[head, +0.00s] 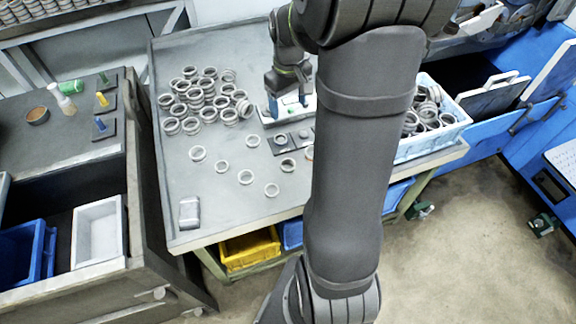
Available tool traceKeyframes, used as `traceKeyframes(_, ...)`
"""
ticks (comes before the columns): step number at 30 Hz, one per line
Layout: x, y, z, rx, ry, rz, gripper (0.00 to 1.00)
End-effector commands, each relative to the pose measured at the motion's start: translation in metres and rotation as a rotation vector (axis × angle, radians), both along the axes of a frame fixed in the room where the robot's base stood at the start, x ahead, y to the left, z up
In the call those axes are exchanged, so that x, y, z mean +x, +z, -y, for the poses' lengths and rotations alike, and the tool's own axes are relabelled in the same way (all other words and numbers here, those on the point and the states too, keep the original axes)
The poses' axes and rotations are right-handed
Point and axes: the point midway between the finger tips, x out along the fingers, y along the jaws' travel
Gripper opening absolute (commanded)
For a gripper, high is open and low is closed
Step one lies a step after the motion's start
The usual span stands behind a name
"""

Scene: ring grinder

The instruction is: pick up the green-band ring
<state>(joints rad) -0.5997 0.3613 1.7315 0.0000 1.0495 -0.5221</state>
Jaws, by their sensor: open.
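I cannot make out a green band on any ring in the head view. Many grey metal rings (207,97) lie clustered at the back left of the grey table. Several loose rings (246,177) lie apart in front of them. My gripper (289,106) points down over the table, right of the cluster, by a pale block with teal parts. It is open, and I see no ring between its fingers.
A white-and-blue crate (434,136) of rings stands at the table's right. A grey metal piece (190,213) lies at the front left corner. A side bench (60,140) holds a green cylinder (71,87) and small coloured pegs. The table's left front is mostly clear. My forearm hides part of the table.

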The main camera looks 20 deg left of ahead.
Motion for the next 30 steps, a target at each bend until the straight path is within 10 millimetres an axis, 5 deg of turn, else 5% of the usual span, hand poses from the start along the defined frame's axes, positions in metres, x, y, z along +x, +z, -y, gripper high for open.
traceKeyframes(3, -0.001, -0.037, 0.002, -0.003, 0.200, -0.006, 0.73)
traceKeyframes(10, -0.005, -0.078, 0.005, -0.001, 0.462, -0.003, 0.73)
traceKeyframes(17, -0.005, -0.106, 0.006, -0.001, 0.504, -0.004, 0.73)
traceKeyframes(30, -0.006, -0.185, 0.006, -0.001, 0.502, -0.004, 0.73)
